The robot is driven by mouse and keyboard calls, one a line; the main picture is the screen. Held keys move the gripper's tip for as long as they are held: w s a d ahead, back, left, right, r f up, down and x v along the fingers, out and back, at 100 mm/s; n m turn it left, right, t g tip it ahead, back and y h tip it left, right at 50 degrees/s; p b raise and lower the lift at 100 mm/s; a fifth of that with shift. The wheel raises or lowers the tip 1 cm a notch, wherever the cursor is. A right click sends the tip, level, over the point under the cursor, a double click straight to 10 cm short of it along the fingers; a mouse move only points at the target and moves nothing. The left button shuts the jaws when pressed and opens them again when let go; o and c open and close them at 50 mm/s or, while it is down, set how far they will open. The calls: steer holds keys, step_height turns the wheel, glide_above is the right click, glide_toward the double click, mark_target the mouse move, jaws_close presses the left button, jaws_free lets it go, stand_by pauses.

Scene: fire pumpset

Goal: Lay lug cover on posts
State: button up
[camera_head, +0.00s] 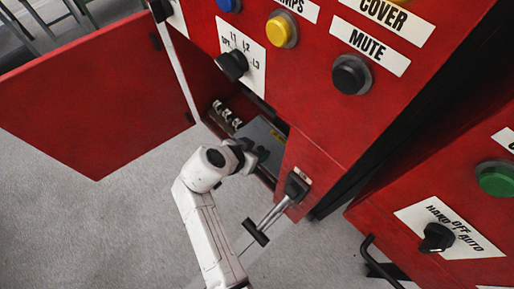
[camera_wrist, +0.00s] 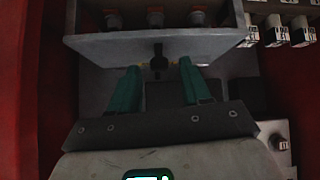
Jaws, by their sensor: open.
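In the wrist view, a grey plate that looks like the lug cover (camera_wrist: 110,46) spans the upper part of the compartment. A black knob (camera_wrist: 159,63) stands out from its near face. Behind its far edge is a row of round, brownish ends (camera_wrist: 155,18) that may be the posts; their lower parts are hidden. My gripper (camera_wrist: 159,72) has its two green fingers apart, one on each side of the knob, with gaps between. In the head view, my gripper (camera_head: 258,152) reaches into the open compartment, and its fingers cannot be made out.
The red cabinet door (camera_head: 90,95) stands open at the left. Small white-and-black terminal parts (camera_wrist: 275,32) sit right of the plate. Red walls close in on both sides. The lower red panel (camera_head: 315,170) with a black handle (camera_head: 295,187) is right of my arm.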

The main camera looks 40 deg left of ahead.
steer(key=v, duration=1)
steer(key=shift+s+r+p, duration=0.25)
steer(key=shift+s+p, duration=0.05)
steer(key=shift+p, duration=0.05)
